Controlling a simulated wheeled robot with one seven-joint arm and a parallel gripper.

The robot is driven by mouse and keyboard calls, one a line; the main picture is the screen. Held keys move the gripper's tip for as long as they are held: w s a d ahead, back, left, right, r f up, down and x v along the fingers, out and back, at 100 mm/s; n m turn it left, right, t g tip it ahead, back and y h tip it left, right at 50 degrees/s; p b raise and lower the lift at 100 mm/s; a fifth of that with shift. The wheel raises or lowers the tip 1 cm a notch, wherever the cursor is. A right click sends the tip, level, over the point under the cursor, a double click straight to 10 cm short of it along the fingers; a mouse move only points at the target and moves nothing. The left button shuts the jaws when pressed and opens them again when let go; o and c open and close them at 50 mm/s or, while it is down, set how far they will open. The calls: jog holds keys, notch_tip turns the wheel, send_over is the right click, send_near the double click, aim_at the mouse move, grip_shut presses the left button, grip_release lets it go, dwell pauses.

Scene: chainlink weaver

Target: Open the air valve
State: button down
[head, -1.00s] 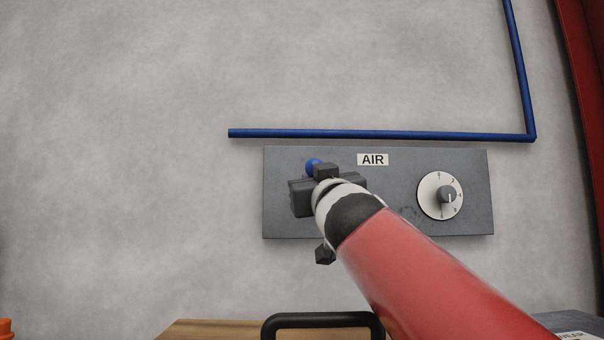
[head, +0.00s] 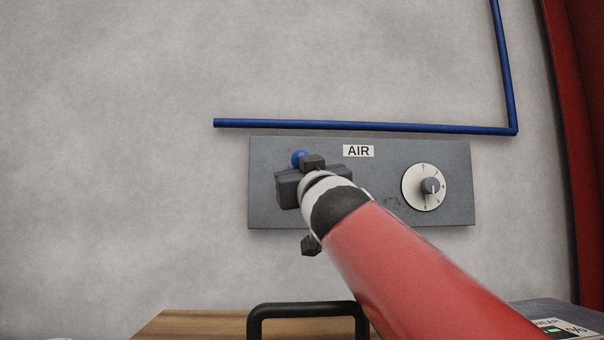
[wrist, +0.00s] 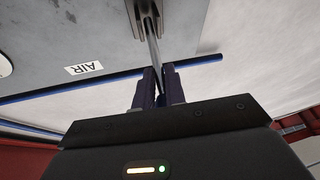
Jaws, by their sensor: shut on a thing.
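The grey air panel (head: 380,222) with its "AIR" label (head: 359,151) is on the wall. The valve lever shows in the wrist view as a thin metal bar (wrist: 153,42) running from a bracket on the panel. My wrist and gripper hide most of the valve in the head view.
A round white dial (head: 427,187) with a grey knob is at the panel's right. A blue pipe (head: 365,126) runs above the panel and up at right. A wooden surface (head: 200,322) and black handle (head: 305,308) are below.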

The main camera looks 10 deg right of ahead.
jog(key=shift+a+f, duration=0.15)
jog(key=shift+a, duration=0.1)
jog(key=c, duration=1.4)
grip_release()
jog(key=shift+a, duration=0.1)
jog(key=shift+s+d, duration=0.2)
jog(key=shift+s, duration=0.15)
jog(key=b+v, duration=0.2)
jog(key=v, duration=0.5)
jog(key=shift+s+f, duration=0.1)
